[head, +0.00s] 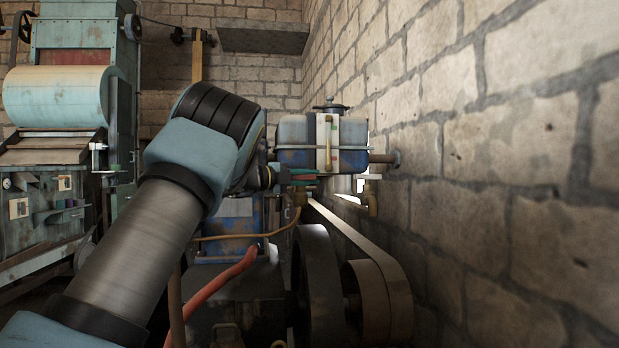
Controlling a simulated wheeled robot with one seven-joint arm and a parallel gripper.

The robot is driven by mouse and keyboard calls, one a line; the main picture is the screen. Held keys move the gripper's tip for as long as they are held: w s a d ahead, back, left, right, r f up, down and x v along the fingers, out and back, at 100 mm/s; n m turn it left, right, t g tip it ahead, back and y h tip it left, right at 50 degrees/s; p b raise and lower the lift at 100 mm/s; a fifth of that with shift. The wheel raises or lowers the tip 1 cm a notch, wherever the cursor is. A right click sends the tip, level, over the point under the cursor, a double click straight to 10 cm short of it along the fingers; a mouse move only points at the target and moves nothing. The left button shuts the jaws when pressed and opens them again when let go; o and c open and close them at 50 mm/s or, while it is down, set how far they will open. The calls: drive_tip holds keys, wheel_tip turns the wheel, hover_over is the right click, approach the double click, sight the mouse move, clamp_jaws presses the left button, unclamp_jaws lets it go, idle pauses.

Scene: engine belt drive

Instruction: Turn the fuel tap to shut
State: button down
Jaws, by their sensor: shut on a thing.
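The fuel tank (295,130), a worn blue-grey box with a cap on top and a pale upright strip on its front, is mounted beside the stone wall. Below it is the small brass fuel tap (299,198), with a yellowish fuel line running from it to the lower left. My gripper (304,178) reaches in from the left just under the tank, its thin greenish fingers lying sideways at the top of the tap. The fingers are shut on the tap's handle, which they mostly hide. The handle's exact angle cannot be told.
The engine's dark flywheel (318,282) and a pulley with a pale belt (345,232) stand below. A red hose (222,290) curves at lower centre. A brass fitting (372,199) is close to the wall (480,200). A green machine (45,215) stands at left.

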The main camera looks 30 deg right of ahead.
drive_tip(key=c, duration=0.8)
unclamp_jaws()
drive_tip(key=a+b, duration=0.1)
drive_tip(key=a, duration=0.9)
drive_tip(key=shift+s+a, duration=0.35)
